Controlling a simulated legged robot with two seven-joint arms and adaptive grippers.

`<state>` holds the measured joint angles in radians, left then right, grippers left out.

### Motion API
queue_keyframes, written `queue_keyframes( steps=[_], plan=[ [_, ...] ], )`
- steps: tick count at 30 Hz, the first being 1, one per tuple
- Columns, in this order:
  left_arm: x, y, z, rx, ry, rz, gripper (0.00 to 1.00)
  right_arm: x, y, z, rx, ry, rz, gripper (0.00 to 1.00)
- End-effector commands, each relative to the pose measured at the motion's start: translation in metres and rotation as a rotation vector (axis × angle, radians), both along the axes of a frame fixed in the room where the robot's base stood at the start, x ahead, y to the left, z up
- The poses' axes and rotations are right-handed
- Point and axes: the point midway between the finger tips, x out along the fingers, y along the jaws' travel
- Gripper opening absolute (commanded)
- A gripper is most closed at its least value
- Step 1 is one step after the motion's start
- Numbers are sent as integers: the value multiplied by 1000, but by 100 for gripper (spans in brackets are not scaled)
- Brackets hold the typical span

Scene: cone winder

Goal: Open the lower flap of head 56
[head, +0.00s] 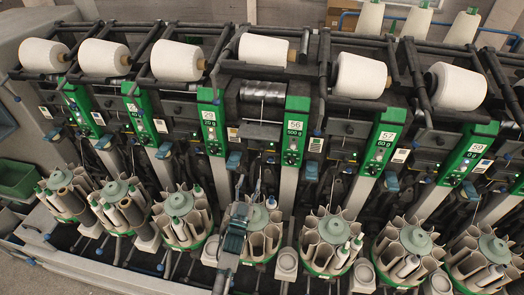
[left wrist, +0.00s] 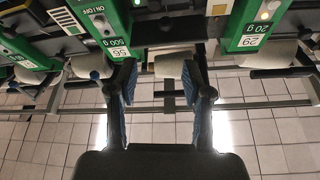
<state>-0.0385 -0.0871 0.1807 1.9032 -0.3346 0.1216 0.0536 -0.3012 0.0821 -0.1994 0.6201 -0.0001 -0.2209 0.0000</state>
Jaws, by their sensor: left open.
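Head 56, marked by its green panel (head: 293,130) with a white "56" label, is in the middle of the head view. A large white yarn cone (head: 263,49) lies above it, and a bare metal drum (head: 262,90) shows below the cone. The dark front of the head (head: 259,132) is left of the panel; I cannot clearly tell the lower flap's edges. My left gripper (head: 247,188) is below this front, above the bobbin magazine. In the left wrist view my gripper (left wrist: 161,85) is open and empty, with blue finger pads, and the "56" panel (left wrist: 100,25) is at upper left.
Neighbouring heads 29 (head: 210,122) and 57 (head: 381,140) stand close on both sides. Round bobbin magazines (head: 324,240) line the front below. A green bin (head: 16,178) is at the far left. Blue levers stick out between the heads.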

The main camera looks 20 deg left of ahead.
Motion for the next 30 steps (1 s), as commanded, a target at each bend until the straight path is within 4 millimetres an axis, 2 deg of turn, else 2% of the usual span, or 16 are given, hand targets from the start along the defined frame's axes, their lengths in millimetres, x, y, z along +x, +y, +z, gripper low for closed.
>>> queue_keyframes(
  steps=[5,12,18,24,30],
  plan=[
    [25,3,1,0,-1,0,50,-1,0,1,1,1,0,50],
    [81,12,1,0,1,-1,50,-2,1,1,1,2,0,50],
    [121,20,0,-1,1,-1,50,0,1,0,1,-1,0,50],
    [140,24,10,-1,1,0,50,1,1,6,2,-3,0,50],
    [144,24,11,0,1,0,50,1,4,6,5,-3,-1,50]
  ],
)
